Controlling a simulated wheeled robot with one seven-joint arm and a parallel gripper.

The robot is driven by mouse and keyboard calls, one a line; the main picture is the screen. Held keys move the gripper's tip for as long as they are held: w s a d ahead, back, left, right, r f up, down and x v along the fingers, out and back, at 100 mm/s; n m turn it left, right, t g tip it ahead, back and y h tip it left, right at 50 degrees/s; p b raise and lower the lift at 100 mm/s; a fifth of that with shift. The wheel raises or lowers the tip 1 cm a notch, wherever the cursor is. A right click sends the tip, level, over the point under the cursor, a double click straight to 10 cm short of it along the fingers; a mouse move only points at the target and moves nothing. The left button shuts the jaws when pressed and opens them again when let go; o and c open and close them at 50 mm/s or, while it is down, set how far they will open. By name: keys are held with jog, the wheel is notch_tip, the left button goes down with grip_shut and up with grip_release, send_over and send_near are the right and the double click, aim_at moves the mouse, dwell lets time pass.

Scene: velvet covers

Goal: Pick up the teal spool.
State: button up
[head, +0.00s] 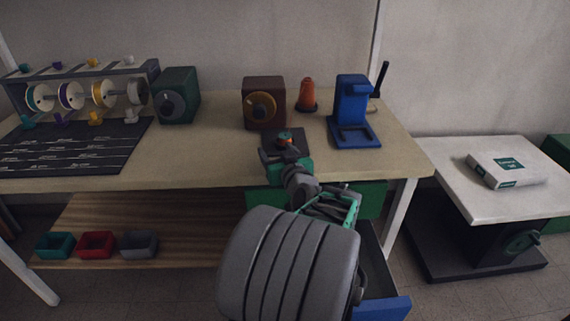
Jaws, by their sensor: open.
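A spool with a teal centre (40,97) hangs at the left end of the rack on the left of the table, in the head view. Spools with purple (71,95), yellow (103,93) and grey (136,92) faces hang to its right. My gripper (282,153) is open at the table's front edge, far to the right of the rack. It is beside a dark pad (298,134) with a small orange and dark thing (285,138) on it. My arm hides part of this area, and the fingertips are hard to make out.
A dark marked mat (75,150) lies before the rack (148,72). A green box (179,95), brown box (264,102), orange cone (307,95) and blue stand (353,110) stand on the table (210,150). Trays sit on the lower shelf (195,225). A blue-fronted drawer (382,308) is open.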

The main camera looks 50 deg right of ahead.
aim_at(285, 135)
jog(key=shift+m+h, duration=0.5)
jog(key=shift+h, duration=0.4)
jog(key=s+d, duration=0.2)
jog(key=d, duration=0.1)
jog(key=shift+s+d, duration=0.2)
jog(key=shift+s, duration=0.1)
jog(key=x, duration=0.7)
jog(key=shift+d+r, duration=0.1)
jog(key=shift+r, duration=0.15)
jog(key=shift+c, duration=0.5)
grip_shut()
jog(key=shift+r, duration=0.1)
